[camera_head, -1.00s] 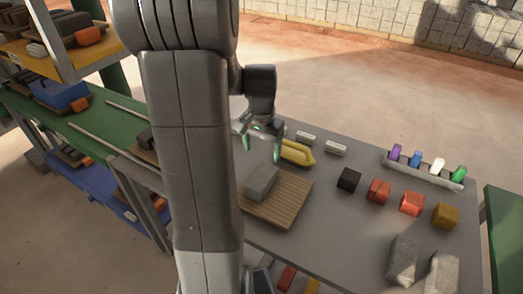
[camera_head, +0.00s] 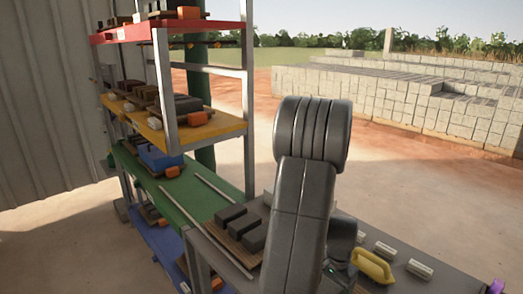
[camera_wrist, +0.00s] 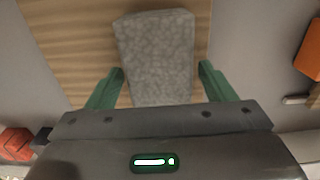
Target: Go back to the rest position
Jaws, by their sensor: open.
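My gripper (camera_wrist: 161,67) shows in the wrist view with its two green fingers apart and nothing clamped between them. A grey speckled block (camera_wrist: 155,55) lies on a wooden board (camera_wrist: 65,40) in front of the fingers, with a gap to each finger in the picture. I cannot tell the height of the fingers above the block. In the head view my upright arm covers the middle, and the fingers cannot be made out clearly there.
A shelf rack with a yellow shelf (camera_head: 215,126) and a green shelf (camera_head: 190,200) stands at the left, holding several blocks. A yellow-handled tool (camera_head: 373,266) and white pieces (camera_head: 419,269) lie on the grey table (camera_head: 455,275).

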